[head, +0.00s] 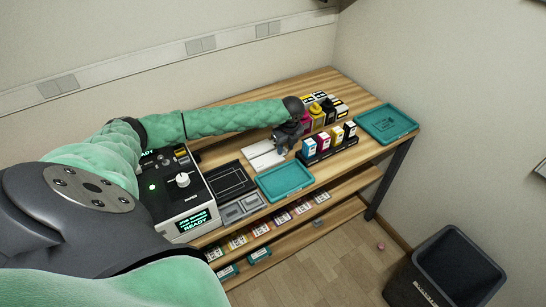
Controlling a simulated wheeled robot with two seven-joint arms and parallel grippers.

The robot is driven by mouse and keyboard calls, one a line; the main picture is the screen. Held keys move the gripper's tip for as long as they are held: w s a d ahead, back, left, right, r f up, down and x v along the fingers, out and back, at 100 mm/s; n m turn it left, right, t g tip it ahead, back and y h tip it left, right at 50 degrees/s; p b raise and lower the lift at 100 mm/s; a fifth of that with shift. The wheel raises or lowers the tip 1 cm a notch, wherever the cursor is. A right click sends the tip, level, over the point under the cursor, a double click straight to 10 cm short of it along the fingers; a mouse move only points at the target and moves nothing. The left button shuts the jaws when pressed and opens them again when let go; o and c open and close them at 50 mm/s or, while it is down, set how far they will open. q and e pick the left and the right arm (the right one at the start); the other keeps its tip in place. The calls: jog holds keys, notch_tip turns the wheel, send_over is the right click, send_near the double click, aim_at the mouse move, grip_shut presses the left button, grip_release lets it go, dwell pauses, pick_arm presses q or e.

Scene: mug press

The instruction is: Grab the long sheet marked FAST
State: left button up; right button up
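White sheets (262,156) lie flat on the wooden table, left of my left gripper. They look like two or more pieces side by side. No lettering is readable, so I cannot tell which one is marked FAST. My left gripper (282,147) is dark and points down at the right end of the white sheets, close beside them. Its fingers are small and dark here, so I cannot tell if they are open or touching a sheet. My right gripper is not in view.
A machine with a READY display (194,221) stands at the left. A teal tray (286,195) lies in front of the sheets, another teal tray (409,130) at the right. A black bin (455,262) is on the floor.

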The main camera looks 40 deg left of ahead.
pick_arm(q)
grip_shut()
